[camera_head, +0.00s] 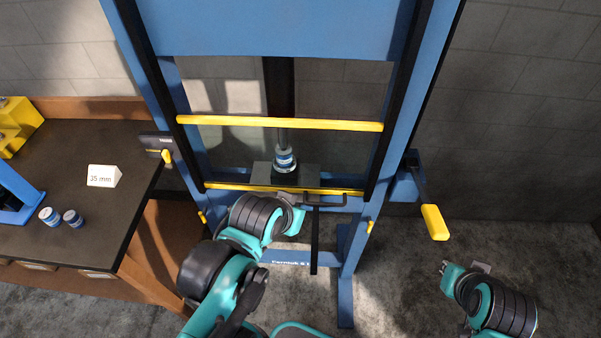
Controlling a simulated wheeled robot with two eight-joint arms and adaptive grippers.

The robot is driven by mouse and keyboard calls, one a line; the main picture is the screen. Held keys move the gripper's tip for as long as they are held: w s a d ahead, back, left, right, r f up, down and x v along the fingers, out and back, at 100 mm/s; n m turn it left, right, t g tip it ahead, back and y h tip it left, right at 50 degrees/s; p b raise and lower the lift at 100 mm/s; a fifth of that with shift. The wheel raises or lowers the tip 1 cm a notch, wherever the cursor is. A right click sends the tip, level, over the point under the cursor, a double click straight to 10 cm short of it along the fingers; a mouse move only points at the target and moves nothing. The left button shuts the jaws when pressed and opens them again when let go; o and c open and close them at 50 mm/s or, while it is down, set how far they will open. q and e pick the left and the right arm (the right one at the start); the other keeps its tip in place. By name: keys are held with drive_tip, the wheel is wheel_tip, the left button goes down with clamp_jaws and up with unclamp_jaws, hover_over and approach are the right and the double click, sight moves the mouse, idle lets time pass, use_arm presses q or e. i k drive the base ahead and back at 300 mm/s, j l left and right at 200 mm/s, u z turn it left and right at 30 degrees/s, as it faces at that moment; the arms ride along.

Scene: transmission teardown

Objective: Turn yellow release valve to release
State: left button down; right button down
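A small yellow lever (166,156) sits on a dark box at the left side of the blue press frame (372,200); it looks like the release valve. A larger yellow grip (434,222) is on the end of a dark lever at the frame's right side. My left gripper (298,199) is in front of the press bed, to the right of and below the small yellow lever and apart from it. Its fingers are hard to make out. My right gripper (451,274) is below the larger yellow grip, apart from it; its fingers are too small to tell.
A silver and blue cylindrical part (284,158) stands on the press bed under the ram. Yellow bars (280,123) cross the frame. Floor at right is clear.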

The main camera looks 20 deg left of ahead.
sight(167, 154)
drive_tip(key=u, duration=1.95)
drive_tip(key=i+j+z, duration=0.1)
